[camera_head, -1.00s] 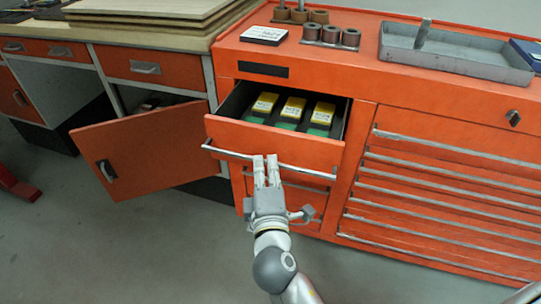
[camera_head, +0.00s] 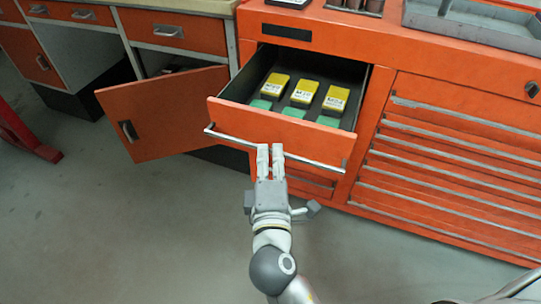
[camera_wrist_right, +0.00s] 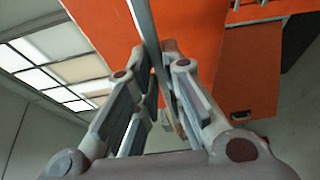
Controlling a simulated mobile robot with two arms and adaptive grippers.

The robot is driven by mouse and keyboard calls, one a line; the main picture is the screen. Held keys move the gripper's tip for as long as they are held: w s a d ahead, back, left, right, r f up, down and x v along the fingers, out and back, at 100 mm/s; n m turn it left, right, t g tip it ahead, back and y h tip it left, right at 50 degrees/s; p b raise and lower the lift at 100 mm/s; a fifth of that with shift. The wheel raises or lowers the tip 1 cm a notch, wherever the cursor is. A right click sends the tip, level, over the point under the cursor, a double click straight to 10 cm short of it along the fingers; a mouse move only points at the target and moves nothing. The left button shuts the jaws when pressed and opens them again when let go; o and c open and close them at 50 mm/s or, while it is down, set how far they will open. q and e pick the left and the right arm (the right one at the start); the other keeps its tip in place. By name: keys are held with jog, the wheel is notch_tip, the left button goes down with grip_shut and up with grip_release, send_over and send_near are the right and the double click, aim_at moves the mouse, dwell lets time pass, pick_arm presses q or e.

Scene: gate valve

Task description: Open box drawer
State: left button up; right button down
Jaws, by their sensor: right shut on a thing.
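The box drawer (camera_head: 285,128) is an orange drawer in the upper left of the orange tool cabinet, and it stands pulled well out. Several yellow boxes (camera_head: 303,88) with green parts below them lie in it. A metal bar handle (camera_head: 310,161) runs along its front. My right gripper (camera_head: 270,150) is at the handle, left of its middle, with its fingers closed around the bar. In the right wrist view the handle bar (camera_wrist_right: 143,22) passes between the fingers (camera_wrist_right: 165,75), with the orange drawer front behind. My left gripper is not in view.
An orange cabinet door (camera_head: 165,112) stands open to the left of the drawer. A workbench (camera_head: 180,5) is behind it. A grey metal tray (camera_head: 480,28) sits on the cabinet top. The floor (camera_head: 130,230) in front is clear.

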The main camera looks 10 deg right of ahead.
jog(key=c, duration=1.5)
grip_release()
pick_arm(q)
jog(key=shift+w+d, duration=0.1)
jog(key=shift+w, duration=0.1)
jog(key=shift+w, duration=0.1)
pick_arm(e)
jog(key=shift+s, duration=0.1)
jog(key=shift+s+a+f, duration=0.1)
jog(key=shift+s, duration=0.2)
jog(key=v, duration=0.6)
jog(key=shift+s, duration=0.35)
